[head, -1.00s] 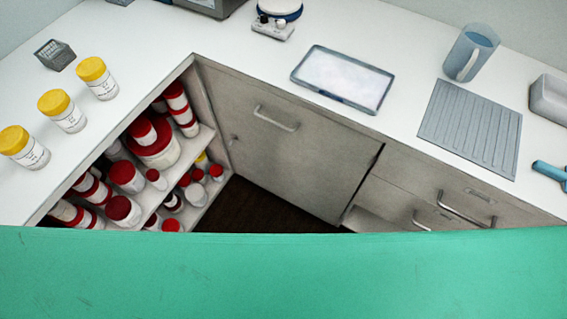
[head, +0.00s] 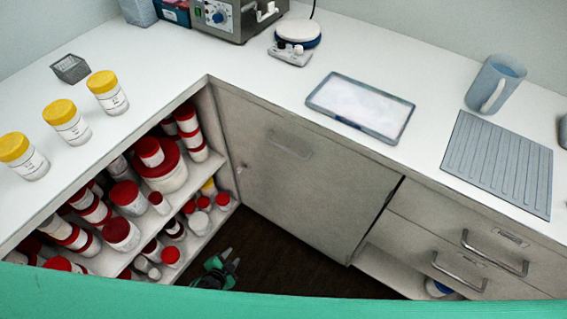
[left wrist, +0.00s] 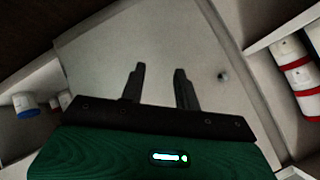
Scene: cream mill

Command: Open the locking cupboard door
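The cupboard door (head: 310,190) is a plain grey panel under the corner of the worktop, and it looks shut. My left gripper (head: 228,262) is low in front of the door's lower left, over the dark floor. In the left wrist view, the gripper (left wrist: 158,75) is open and empty, pointing at the door (left wrist: 140,35). The lock (left wrist: 223,76) shows right of the fingers; the handle is not visible there. My right gripper is not in view.
Open shelves (head: 205,170) with red-lidded jars stand left of the door. Drawers (head: 450,240) with bar handles are at its right. The white worktop (head: 250,85) overhangs, carrying yellow-lidded jars, a tray (head: 360,106) and a jug (head: 494,84). The floor (head: 275,255) before the door is clear.

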